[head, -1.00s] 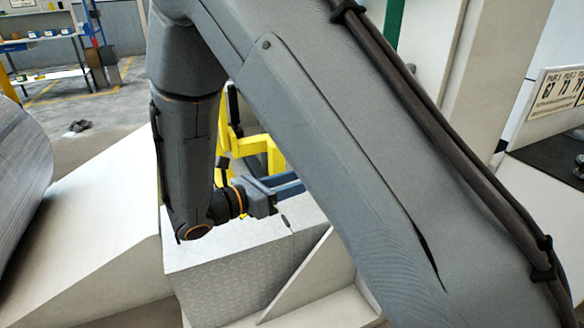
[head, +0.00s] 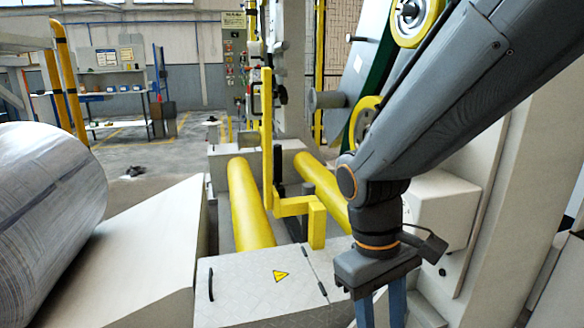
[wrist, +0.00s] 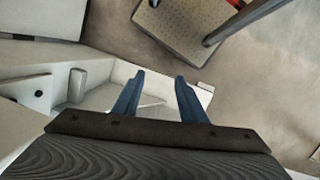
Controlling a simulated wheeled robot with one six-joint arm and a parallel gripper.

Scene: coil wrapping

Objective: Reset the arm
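My gripper (head: 380,308) hangs pointing down at the lower right of the head view, above the front part of the machine. Its blue fingers run off the bottom edge there. In the wrist view both blue fingers (wrist: 155,98) show, apart from each other with nothing between them. The gripper is open and empty. My grey arm comes in from the upper right and bends at the elbow above the gripper.
A large wrapped coil (head: 48,190) lies at the left beside a sloped pale block (head: 140,255). Two yellow rollers (head: 248,205) and a yellow bracket (head: 316,222) stand mid-view. The white machine column (head: 500,190) is close on the right. The wrist view shows a floor platform (wrist: 190,28).

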